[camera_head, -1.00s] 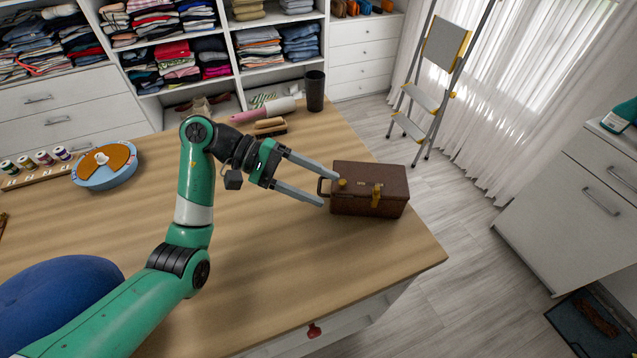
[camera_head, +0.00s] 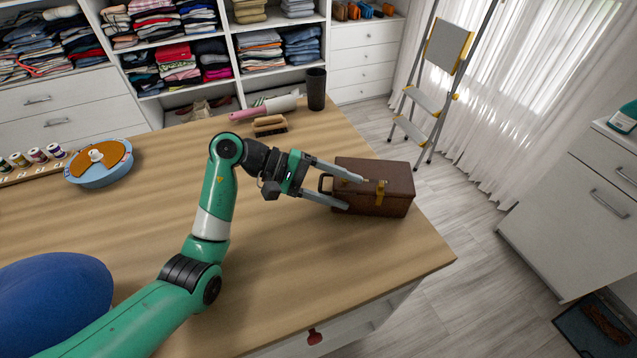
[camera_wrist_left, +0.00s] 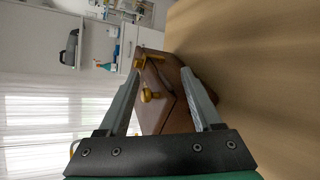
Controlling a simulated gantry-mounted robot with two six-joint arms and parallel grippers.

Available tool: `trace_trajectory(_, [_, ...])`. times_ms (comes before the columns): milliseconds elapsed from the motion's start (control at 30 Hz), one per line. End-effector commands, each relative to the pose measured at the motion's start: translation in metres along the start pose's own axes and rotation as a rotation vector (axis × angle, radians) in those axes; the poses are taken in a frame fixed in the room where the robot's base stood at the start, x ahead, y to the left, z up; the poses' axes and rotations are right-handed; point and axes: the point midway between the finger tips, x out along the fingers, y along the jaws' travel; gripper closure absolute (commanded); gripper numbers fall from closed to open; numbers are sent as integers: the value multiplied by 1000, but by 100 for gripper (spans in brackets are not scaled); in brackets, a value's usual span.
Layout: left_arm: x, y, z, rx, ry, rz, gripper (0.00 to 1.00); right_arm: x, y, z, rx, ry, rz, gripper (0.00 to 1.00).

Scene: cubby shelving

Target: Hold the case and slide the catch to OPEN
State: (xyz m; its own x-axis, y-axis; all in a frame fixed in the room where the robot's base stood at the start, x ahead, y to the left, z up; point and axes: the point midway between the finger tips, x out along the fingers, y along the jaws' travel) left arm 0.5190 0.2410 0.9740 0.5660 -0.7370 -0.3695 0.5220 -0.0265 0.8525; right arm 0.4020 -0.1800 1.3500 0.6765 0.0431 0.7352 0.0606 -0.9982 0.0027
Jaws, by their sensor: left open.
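The brown case (camera_head: 397,178) stands closed on the wooden table near its right corner. In the left wrist view, the case (camera_wrist_left: 180,112) lies between the spread fingers, with a yellow knob (camera_wrist_left: 151,95) and another yellow piece (camera_wrist_left: 148,60) showing. I cannot tell whether the fingers touch it. My right gripper is not in view.
A blue round tray (camera_head: 100,178) is at the left, a blue cushion-like object (camera_head: 55,300) at the lower left.

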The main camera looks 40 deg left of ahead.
Motion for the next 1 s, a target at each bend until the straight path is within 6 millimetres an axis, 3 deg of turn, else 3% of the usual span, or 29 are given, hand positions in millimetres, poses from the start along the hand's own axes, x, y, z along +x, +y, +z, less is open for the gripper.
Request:
trace_trajectory(367, [9,0,0,0,1,0,34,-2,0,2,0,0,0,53])
trace_trajectory(733, [9,-1,0,-2,1,-2,100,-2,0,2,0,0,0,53])
trace_trajectory(1000, [9,-2,-1,-4,1,-4,100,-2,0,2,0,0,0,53])
